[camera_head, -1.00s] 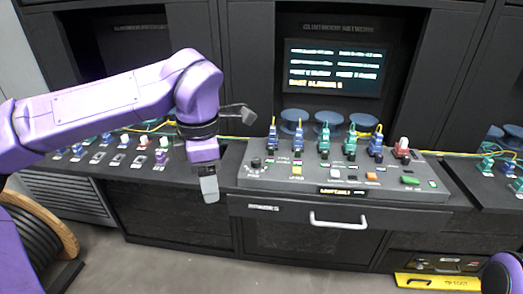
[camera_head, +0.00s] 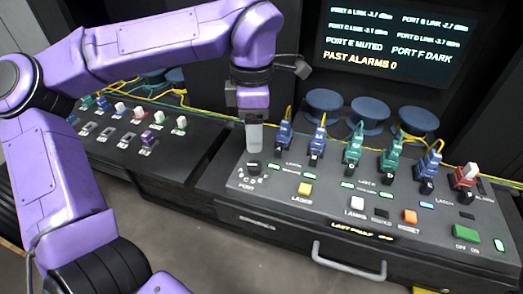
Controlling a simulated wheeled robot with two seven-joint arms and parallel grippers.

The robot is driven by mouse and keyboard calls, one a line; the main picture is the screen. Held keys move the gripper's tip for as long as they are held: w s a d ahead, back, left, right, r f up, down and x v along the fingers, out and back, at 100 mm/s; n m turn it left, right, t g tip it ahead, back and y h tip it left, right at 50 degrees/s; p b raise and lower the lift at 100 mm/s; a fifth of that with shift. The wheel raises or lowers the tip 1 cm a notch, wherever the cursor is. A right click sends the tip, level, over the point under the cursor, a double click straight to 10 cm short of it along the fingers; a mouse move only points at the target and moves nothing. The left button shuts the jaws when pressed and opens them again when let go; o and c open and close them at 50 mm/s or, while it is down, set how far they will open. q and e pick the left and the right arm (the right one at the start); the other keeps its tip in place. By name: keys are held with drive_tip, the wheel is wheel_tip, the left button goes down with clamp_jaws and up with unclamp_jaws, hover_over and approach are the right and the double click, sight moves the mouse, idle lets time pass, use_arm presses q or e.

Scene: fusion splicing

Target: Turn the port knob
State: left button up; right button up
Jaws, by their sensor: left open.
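The port knob (camera_head: 253,168) is a small black dial at the left end of the sloped grey console (camera_head: 330,235), with a ring of marks and the word PORT below it. My left gripper (camera_head: 254,148) points down just above the knob. It is open, though from this side its fingers overlap and show as one grey pad. I cannot tell whether the fingertips touch or straddle the knob. My right gripper is not in view.
Several blue and green plugs with cables stand behind the knob, the nearest a blue plug (camera_head: 284,130). A yellow button (camera_head: 305,189) and a green switch (camera_head: 466,233) are on the console. A screen (camera_head: 395,40) stands behind. A drawer handle (camera_head: 355,262) sticks out in front.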

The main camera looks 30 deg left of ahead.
sight(254, 165)
use_arm(q)
wheel_tip(254, 165, down, 8)
drive_tip(key=shift+f, duration=0.25)
drive_tip(key=shift+s+f, duration=0.2)
drive_tip(key=shift+f, duration=0.15)
drive_tip(key=c, duration=1)
drive_tip(key=shift+c, duration=0.2)
